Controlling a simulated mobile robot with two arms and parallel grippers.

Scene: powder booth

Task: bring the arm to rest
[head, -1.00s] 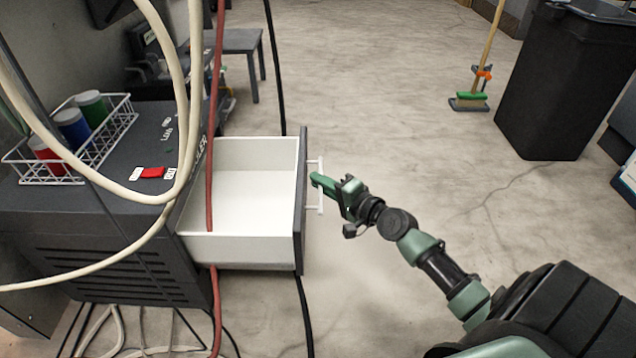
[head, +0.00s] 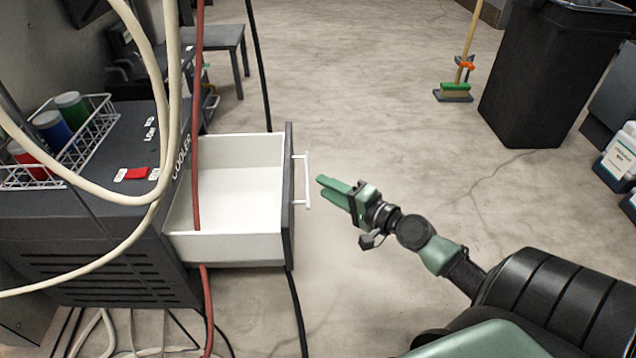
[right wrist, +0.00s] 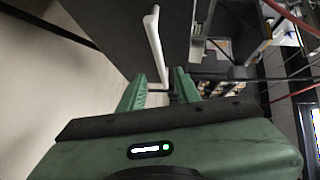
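My right gripper (head: 336,192) is just right of the open drawer's white handle (head: 302,181), with a small gap between them in the head view. Its green fingers point left toward the handle. In the right wrist view the two fingers (right wrist: 158,90) stand apart with nothing gripped between them, and the white handle (right wrist: 156,48) is ahead of them. The drawer (head: 240,190) is pulled out of the dark cooler cabinet (head: 100,225) and its white inside looks empty. My left gripper is not in view.
Beige hoses (head: 172,90) and a red hose (head: 198,120) hang in front of the cabinet. A wire rack (head: 90,140) with colored jars sits on top. A black bin (head: 535,80) and a broom (head: 455,92) stand at the back right. The middle floor is open.

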